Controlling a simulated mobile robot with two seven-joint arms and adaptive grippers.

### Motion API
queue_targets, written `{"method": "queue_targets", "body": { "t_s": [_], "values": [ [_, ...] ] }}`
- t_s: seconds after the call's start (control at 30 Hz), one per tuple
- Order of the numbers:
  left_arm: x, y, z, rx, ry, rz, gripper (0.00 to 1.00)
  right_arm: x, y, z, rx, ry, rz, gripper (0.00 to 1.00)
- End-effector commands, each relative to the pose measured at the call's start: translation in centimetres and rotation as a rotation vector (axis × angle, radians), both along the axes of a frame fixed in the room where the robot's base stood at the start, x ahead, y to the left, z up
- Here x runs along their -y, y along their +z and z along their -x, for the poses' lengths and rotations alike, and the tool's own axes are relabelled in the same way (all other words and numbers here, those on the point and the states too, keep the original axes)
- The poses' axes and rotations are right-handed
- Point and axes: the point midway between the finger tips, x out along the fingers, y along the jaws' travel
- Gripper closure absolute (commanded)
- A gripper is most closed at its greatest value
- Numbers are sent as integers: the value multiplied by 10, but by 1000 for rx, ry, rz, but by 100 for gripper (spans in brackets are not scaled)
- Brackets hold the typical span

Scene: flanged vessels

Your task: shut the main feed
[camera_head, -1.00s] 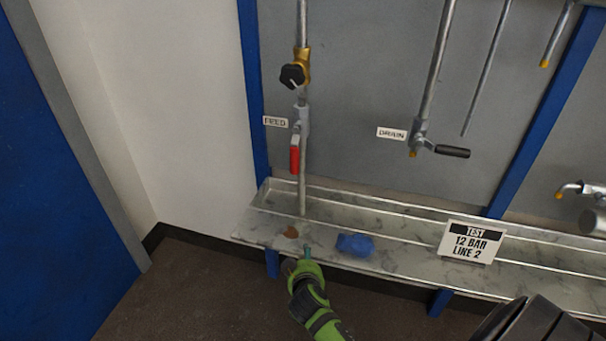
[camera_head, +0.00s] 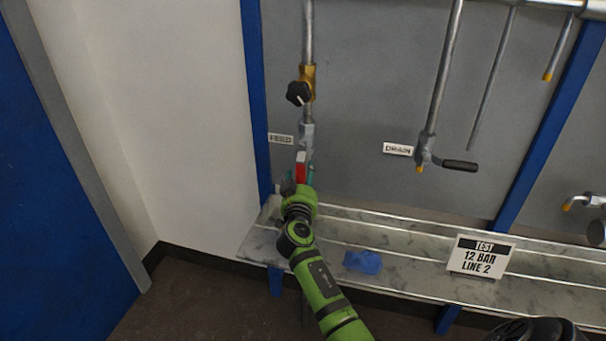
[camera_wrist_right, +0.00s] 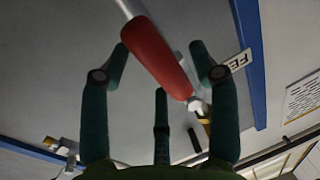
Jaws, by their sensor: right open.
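The feed valve's red lever (camera_head: 301,170) hangs down along the pipe below the FEED label (camera_head: 281,139). My right gripper (camera_head: 298,182) is at the lever's lower part, with teal fingers on both sides. In the right wrist view, the red lever (camera_wrist_right: 155,58) lies between the spread fingers of the open gripper (camera_wrist_right: 160,75). I cannot tell whether any finger touches it. A black knob (camera_head: 298,93) on a brass fitting sits higher on the same pipe. My left gripper is not in view.
A DRAIN label (camera_head: 398,149) and a black-handled drain valve (camera_head: 459,166) are to the right. Below runs a metal tray (camera_head: 405,277) with a blue cloth-like lump (camera_head: 363,262) and a TEST 12 BAR LINE 2 sign (camera_head: 480,256). A blue post (camera_head: 254,90) stands left of the pipe.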

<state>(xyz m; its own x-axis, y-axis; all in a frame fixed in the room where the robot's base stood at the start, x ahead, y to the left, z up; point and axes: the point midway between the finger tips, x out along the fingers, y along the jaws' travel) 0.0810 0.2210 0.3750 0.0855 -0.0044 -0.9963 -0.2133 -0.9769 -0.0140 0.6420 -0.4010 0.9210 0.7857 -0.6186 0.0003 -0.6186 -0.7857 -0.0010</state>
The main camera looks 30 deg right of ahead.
Motion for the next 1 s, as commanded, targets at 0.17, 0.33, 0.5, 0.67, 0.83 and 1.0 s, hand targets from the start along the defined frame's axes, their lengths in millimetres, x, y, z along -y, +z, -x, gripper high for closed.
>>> {"method": "queue_targets", "body": {
  "t_s": [0.17,0.33,0.5,0.67,0.83,1.0],
  "values": [
    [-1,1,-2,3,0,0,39,7,0,-8,-1,0,1,39],
    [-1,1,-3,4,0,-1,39,7,0,-9,-1,0,-1,39],
    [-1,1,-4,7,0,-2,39,7,0,-9,-1,0,-1,71],
    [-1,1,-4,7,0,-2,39,7,0,-9,-1,0,0,100],
    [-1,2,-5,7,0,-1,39,7,0,-8,-6,1,4,100],
    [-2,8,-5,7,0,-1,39,10,1,-6,-38,0,30,100]
  ]
}}
